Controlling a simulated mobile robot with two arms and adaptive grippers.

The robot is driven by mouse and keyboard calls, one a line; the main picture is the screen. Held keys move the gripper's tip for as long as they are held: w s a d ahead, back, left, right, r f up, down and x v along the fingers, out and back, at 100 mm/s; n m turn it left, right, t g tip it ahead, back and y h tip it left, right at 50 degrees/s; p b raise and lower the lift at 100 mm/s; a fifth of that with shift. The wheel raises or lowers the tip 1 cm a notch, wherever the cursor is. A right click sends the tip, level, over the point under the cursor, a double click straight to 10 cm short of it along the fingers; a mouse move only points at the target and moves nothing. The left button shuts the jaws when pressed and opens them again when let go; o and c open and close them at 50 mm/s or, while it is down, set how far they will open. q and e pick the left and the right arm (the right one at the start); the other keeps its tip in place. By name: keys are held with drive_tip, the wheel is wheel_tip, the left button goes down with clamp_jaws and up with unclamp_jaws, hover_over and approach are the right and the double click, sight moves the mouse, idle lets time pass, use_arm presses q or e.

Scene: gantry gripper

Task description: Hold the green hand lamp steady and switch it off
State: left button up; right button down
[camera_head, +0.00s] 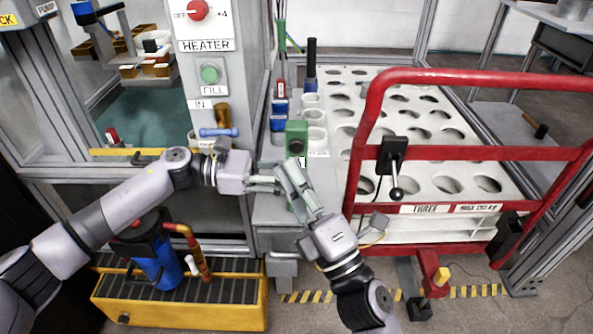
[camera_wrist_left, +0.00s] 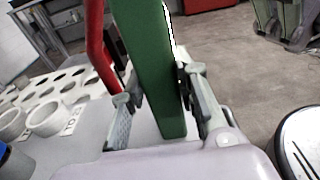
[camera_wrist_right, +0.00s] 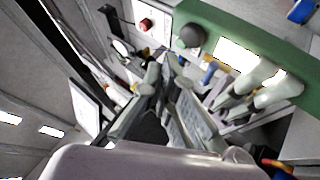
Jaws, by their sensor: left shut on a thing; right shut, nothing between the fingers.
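The green hand lamp (camera_head: 297,139) stands upright in the middle of the head view, partly hidden by both grippers. My left gripper (camera_head: 272,180) is shut on the lamp's body, which shows between its fingers in the left wrist view (camera_wrist_left: 158,75). In the right wrist view the lamp (camera_wrist_right: 285,45) has a bright white panel and a dark round knob (camera_wrist_right: 191,36). My right gripper (camera_head: 287,172) is shut and empty, close in front of the lamp. Its fingertips (camera_wrist_right: 168,72) appear just below the knob in its wrist view; I cannot tell whether they touch.
A red-railed rack (camera_head: 470,77) with many round holes stands on the right. White cups (camera_head: 314,117) and a black-topped blue tool (camera_head: 311,65) stand behind the lamp. A heater panel (camera_head: 207,45) is at left. A yellow tray (camera_head: 180,310) with a blue canister (camera_head: 158,262) is below.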

drive_tip(key=shift+w, duration=1.15)
idle(0.6)
drive_tip(key=shift+w, duration=0.45)
drive_tip(key=shift+s, duration=0.5)
drive_tip(key=s, duration=0.6)
idle(0.4)
